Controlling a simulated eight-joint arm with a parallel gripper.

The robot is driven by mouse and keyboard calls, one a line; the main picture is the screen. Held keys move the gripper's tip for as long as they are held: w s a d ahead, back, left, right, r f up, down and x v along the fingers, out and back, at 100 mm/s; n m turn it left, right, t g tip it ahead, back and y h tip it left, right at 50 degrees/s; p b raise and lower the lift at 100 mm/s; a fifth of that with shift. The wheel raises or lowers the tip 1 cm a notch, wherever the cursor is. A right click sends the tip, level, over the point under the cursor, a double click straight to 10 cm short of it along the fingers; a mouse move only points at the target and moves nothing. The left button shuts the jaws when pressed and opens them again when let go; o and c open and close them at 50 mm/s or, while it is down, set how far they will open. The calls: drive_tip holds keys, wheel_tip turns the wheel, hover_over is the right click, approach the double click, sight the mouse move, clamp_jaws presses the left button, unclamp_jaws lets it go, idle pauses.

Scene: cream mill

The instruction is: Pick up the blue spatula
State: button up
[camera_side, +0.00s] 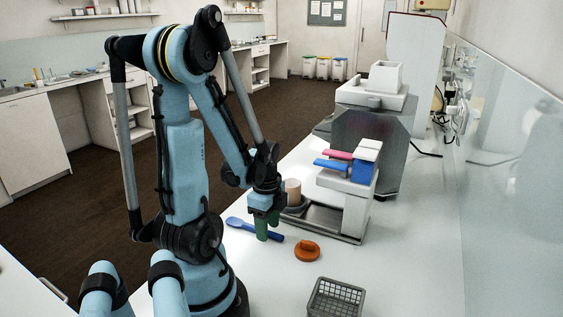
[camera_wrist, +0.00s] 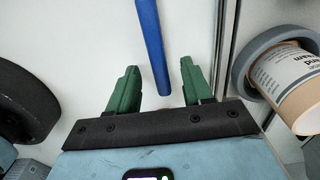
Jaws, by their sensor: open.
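The blue spatula (camera_side: 254,229) lies on the white counter in the side view, with its wider end to the left and its handle running right behind my gripper. My gripper (camera_side: 266,228) points down over the handle, with its green fingers close to it. In the wrist view the blue spatula's handle (camera_wrist: 152,45) reaches down from the top edge into the space between the two green fingers of my gripper (camera_wrist: 160,80). The fingers are apart and neither appears to clasp the handle. The spatula's wide end is outside the wrist view.
An orange-brown lidded piece (camera_side: 307,250) lies right of my gripper, and a grey basket (camera_side: 335,298) stands nearer. A labelled cup (camera_wrist: 290,85) sits in a grey ring close to my right finger. The mill machine (camera_side: 350,180) with pink and blue levers stands behind.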

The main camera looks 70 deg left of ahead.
drive_tip(key=shift+f, duration=0.35)
drive_tip(key=shift+c, duration=0.2)
clamp_jaws()
drive_tip(key=shift+r, duration=0.1)
